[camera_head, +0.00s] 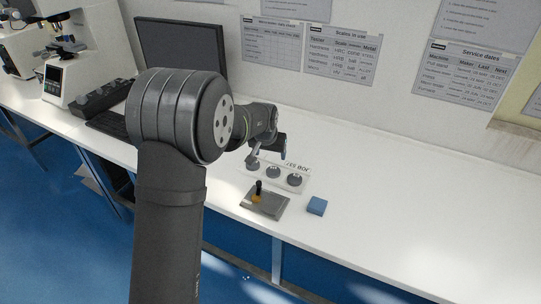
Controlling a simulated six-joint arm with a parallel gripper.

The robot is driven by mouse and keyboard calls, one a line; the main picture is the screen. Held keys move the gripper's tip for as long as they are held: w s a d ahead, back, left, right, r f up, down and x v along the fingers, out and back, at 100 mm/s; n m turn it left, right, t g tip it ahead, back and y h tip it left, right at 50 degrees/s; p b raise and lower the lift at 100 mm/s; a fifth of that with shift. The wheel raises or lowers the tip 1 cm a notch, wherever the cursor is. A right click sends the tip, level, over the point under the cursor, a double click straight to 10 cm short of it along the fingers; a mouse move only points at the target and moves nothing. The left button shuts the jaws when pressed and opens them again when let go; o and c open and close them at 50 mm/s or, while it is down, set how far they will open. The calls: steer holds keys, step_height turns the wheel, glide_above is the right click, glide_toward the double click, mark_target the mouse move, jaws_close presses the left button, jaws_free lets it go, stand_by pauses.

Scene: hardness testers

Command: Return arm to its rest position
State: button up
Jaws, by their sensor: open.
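My gripper (270,153) is at the end of my dark grey arm, above the white bench. It is open, with no object visible in it. It hangs over the back left part of a white tray (307,182) marked "JOB SET". Several round grey discs (273,172) sit in a row on this tray, and my gripper is close to the leftmost one in the picture. Whether it touches that disc cannot be told. My arm hides part of the bench to the left.
A monitor (190,45), keyboard (108,125) and testers (58,80) stand left. The bench's right side (430,220) is clear.

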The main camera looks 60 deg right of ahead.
mark_target(273, 170)
stand_by(0.3)
steer(key=x, duration=1.2)
steer(key=shift+d, duration=0.1)
steer(key=shift+r, duration=1.15)
